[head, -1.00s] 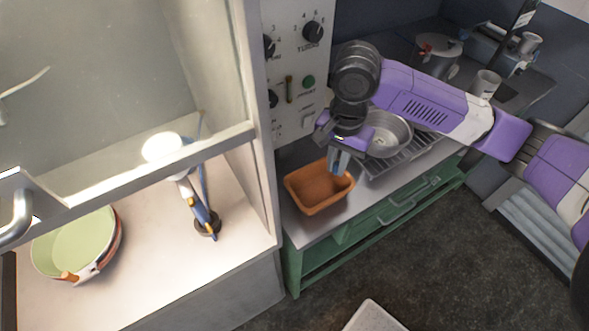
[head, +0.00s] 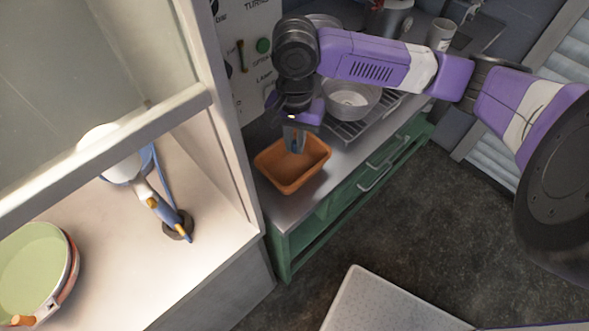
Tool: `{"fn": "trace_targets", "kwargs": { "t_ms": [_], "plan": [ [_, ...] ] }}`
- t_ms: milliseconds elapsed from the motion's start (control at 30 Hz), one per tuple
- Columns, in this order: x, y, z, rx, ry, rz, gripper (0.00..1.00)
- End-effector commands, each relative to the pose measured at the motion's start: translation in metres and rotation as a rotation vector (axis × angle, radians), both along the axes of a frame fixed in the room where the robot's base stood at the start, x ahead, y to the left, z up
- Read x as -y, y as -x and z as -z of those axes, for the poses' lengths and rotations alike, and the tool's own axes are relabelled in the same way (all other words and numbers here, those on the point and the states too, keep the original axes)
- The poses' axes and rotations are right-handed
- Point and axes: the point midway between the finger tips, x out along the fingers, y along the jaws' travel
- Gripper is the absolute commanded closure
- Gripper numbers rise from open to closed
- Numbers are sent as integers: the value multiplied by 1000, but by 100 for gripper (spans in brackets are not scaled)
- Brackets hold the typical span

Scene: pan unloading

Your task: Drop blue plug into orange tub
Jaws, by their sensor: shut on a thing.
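The orange tub (head: 303,181) stands on the metal counter, near its front left corner, with its open top facing up. My gripper (head: 295,147) points down over the back part of the tub, its tips at about the rim or just inside it. The gripper is shut on a small bluish thing, which I take to be the blue plug. The fingers largely cover the plug, and its shape is hard to tell. The exact height of the tips above the tub floor cannot be told.
A round metal pan (head: 350,101) sits on a wire rack right of the tub. A white cabinet with a raised glass sash stands at left, holding a green-lined pan (head: 32,268) and a lamp-like blue and white tool (head: 160,207). A pale slab (head: 390,305) is in front.

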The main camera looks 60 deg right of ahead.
Motion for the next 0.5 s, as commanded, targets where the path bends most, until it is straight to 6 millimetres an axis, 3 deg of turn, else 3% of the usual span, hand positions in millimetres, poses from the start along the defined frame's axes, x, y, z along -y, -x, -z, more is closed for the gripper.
{"fn": "trace_targets", "kwargs": {
  "t_ms": [267,300,400,500],
  "plan": [
    [0,0,1,0,0,0,100],
    [0,0,1,0,0,0,82],
    [0,0,1,1,0,0,62],
    [0,0,1,1,0,0,62]
  ]
}}
